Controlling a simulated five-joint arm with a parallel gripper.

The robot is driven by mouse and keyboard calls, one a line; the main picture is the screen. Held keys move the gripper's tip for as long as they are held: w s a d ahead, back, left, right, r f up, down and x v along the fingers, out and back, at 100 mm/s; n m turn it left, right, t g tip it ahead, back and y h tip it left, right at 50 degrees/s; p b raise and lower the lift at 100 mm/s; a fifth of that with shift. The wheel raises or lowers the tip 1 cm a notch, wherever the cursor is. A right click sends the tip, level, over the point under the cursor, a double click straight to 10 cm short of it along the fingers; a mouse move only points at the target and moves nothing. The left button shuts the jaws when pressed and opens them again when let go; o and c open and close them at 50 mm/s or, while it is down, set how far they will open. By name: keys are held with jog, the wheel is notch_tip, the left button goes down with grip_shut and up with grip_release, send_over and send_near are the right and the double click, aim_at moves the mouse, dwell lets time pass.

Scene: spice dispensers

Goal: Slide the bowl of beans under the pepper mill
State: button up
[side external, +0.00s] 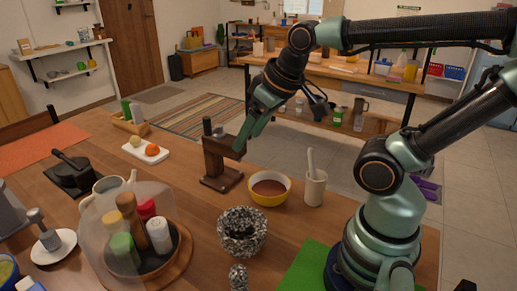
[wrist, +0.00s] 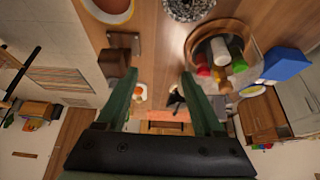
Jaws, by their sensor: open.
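A yellow bowl (side external: 269,188) with reddish-brown contents, likely the beans, sits upright on the wooden table. It is partly cut off at the top of the wrist view (wrist: 108,10). A dark brown wooden stand (side external: 213,165) is just left of the bowl, apart from it, with a short arm reaching right and a dark cylinder (side external: 207,127) on top, perhaps the pepper mill. The stand also shows in the wrist view (wrist: 117,68). My gripper (side external: 241,146) is open and empty. It points down near the stand's arm, above and behind the bowl; contact cannot be told.
A cream cup (side external: 314,188) with a utensil stands right of the bowl. A speckled bowl (side external: 242,231) is in front. A clear dome (side external: 120,230) over several shakers is at the left front. A white board (side external: 146,152) with round items lies behind left.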

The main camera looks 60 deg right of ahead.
jog(key=shift+c, duration=0.3)
jog(key=shift+c, duration=0.9)
jog(key=m+g, duration=0.6)
jog(key=m, duration=1.2)
send_over(286, 190)
notch_tip(286, 190, down, 10)
jog(key=shift+d+r, duration=0.1)
jog(key=shift+r, duration=0.1)
notch_tip(286, 190, down, 12)
jog(key=shift+f, duration=0.1)
